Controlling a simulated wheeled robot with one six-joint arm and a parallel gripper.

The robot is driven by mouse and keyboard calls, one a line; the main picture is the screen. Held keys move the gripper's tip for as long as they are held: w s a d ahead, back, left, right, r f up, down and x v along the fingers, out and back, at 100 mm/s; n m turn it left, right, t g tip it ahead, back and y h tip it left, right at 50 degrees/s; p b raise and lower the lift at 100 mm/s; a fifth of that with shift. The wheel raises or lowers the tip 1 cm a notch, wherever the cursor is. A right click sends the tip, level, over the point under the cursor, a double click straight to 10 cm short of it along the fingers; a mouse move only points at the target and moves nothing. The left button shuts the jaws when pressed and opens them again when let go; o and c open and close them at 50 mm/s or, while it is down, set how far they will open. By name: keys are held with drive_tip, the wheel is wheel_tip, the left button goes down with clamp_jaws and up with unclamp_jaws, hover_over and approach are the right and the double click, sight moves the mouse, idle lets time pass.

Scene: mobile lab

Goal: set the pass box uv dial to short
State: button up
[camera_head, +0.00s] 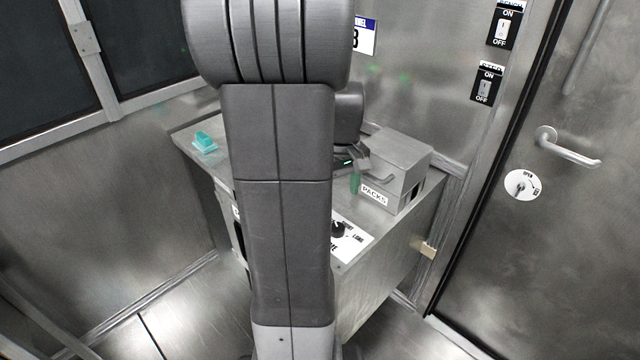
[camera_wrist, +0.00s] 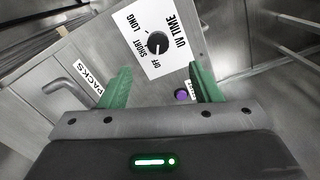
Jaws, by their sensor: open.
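The UV time dial is a small black knob (camera_wrist: 157,43) on a white plate (camera_wrist: 178,66) marked OFF, SHORT and LONG. It shows near the top middle of the wrist view. The knob's exact pointer setting is too small to read surely. In the head view the dial (camera_head: 338,229) is on the bench unit, partly beside my arm. My gripper (camera_wrist: 160,84) has its green fingers spread apart and empty. The dial appears beyond the gap between them, with no visible contact. In the head view one green finger (camera_head: 354,184) shows near the PACKS box; the other is hidden.
A grey box labelled PACKS (camera_head: 400,160) with a handle stands close by my gripper. A purple button (camera_wrist: 181,95) is near the dial plate. A teal object (camera_head: 204,143) lies on the left of the bench top. A metal door (camera_head: 545,220) is at right.

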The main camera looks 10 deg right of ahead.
drive_tip(key=f, duration=0.8)
drive_tip(key=w+f, duration=0.1)
drive_tip(key=f, duration=0.4)
drive_tip(key=shift+f+b, duration=0.1)
drive_tip(key=shift+b, duration=0.2)
drive_tip(key=c, duration=1)
